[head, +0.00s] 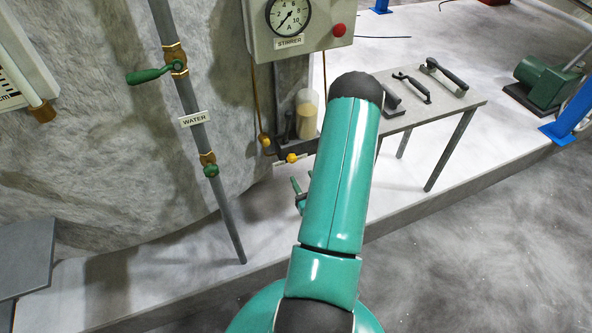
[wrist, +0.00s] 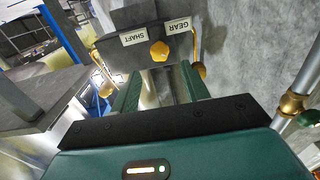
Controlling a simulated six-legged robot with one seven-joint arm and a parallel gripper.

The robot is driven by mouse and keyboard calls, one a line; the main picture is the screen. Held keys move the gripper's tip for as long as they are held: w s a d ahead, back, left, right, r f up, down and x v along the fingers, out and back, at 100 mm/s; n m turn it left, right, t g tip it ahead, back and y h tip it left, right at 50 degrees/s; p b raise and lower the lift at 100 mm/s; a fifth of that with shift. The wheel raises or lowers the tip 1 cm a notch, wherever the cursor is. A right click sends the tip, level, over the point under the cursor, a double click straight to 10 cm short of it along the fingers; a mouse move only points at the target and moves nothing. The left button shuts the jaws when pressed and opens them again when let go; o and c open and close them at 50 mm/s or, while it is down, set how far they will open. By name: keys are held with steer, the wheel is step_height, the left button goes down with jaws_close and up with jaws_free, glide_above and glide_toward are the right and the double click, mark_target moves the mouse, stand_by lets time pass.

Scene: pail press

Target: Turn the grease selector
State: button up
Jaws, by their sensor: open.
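The grease selector is a yellow knob (wrist: 158,51) on the front of a dark block (wrist: 135,52), between labels reading SHAFT and GEAR, which appear upside down in the wrist view. The knob also shows in the head view (head: 291,157), just left of my arm, with part of a label beside it. My gripper (wrist: 160,84) is open and empty in the wrist view. Its two green fingers point toward the block, and the knob appears beyond the gap between their tips, apart from them. In the head view my arm hides most of the gripper; only bits of green fingers show below the knob.
A grey box with a gauge (head: 290,17), a red button and a STIRRER label hangs above. A WATER pipe (head: 190,95) with green-handled valves stands left. A table (head: 440,108) with several dark tools is right of my arm. Yellow-ended pipes flank the block.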

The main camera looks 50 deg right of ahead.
mark_target(293, 161)
steer(key=shift+w+d+r, duration=0.1)
steer(key=shift+w+r, duration=0.1)
steer(key=shift+w, duration=0.1)
steer(key=x, duration=0.7)
steer(key=shift+w+d+f, duration=0.1)
steer(key=shift+w+d, duration=0.05)
steer(key=shift+d, duration=0.1)
steer(key=shift+c, duration=0.4)
steer(key=c, duration=0.5)
steer(key=m, duration=0.5)
steer(key=shift+m, duration=0.4)
steer(key=m, duration=0.6)
steer(key=o, duration=0.8)
steer(key=shift+a, duration=0.1)
